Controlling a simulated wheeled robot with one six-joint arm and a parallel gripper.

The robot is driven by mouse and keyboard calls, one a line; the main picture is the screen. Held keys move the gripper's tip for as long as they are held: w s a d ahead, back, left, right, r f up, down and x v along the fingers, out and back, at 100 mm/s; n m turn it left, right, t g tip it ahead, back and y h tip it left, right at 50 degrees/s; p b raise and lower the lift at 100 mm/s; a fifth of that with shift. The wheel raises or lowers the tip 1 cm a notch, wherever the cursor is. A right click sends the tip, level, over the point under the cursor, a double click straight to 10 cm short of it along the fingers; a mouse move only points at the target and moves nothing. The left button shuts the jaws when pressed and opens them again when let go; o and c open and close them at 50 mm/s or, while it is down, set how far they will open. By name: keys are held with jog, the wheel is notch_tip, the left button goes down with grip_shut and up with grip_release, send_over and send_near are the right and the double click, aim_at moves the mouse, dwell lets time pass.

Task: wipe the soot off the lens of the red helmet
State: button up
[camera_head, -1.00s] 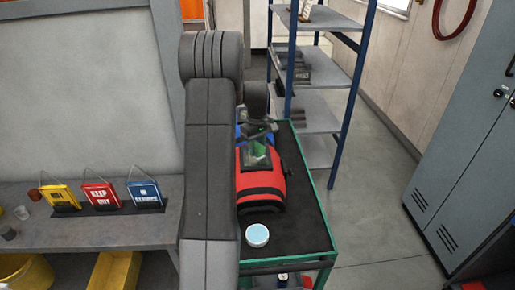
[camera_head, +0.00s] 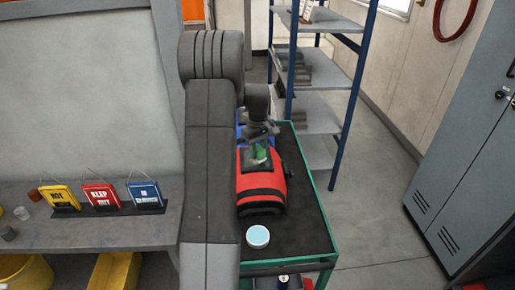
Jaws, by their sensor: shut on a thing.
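The red helmet (camera_head: 262,187) with black bands lies on the dark top of a green-framed cart (camera_head: 318,232). Its green lens (camera_head: 262,156) faces up at the helmet's far end, with dark patches at its edges. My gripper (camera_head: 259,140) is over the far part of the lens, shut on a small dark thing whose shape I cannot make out. That thing is at or just above the lens; I cannot tell if they touch. My arm hides the left side of the cart and part of the helmet's left edge.
A blue object (camera_head: 241,131) sits behind the helmet, partly hidden. A round tin with a pale blue lid (camera_head: 258,236) stands near the cart's front. A blue-post shelf (camera_head: 340,130) rises behind the cart. Signs stand on a bench (camera_head: 100,232) at left. Floor at right is clear.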

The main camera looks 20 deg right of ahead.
jog(key=shift+s+a+b, duration=0.25)
jog(key=shift+s+b, duration=0.05)
jog(key=shift+s, duration=0.75)
jog(key=shift+s+a+b, duration=0.25)
jog(key=shift+s, duration=0.75)
jog(key=shift+w+a, duration=0.25)
jog(key=shift+a, duration=0.4)
jog(key=shift+w+d+p, duration=0.3)
jog(key=shift+w+p, duration=0.2)
jog(key=shift+w, duration=0.75)
jog(key=shift+w+d+p, duration=0.35)
jog(key=shift+w+p, duration=0.1)
jog(key=shift+w, duration=0.8)
jog(key=shift+w+d+p, duration=0.3)
jog(key=shift+w+p, duration=0.2)
jog(key=shift+w, duration=0.75)
jog(key=shift+f, duration=0.1)
jog(key=shift+s+a+b, duration=0.25)
jog(key=shift+s+b, duration=0.25)
jog(key=shift+s, duration=0.5)
jog(key=shift+s+a, duration=0.2)
jog(key=shift+s, duration=0.7)
jog(key=shift+s+a+b, duration=0.25)
jog(key=shift+s+b, duration=0.2)
jog(key=shift+s, duration=0.55)
jog(key=shift+s+a+b, duration=0.25)
jog(key=shift+s+b, duration=0.2)
jog(key=shift+s, duration=0.5)
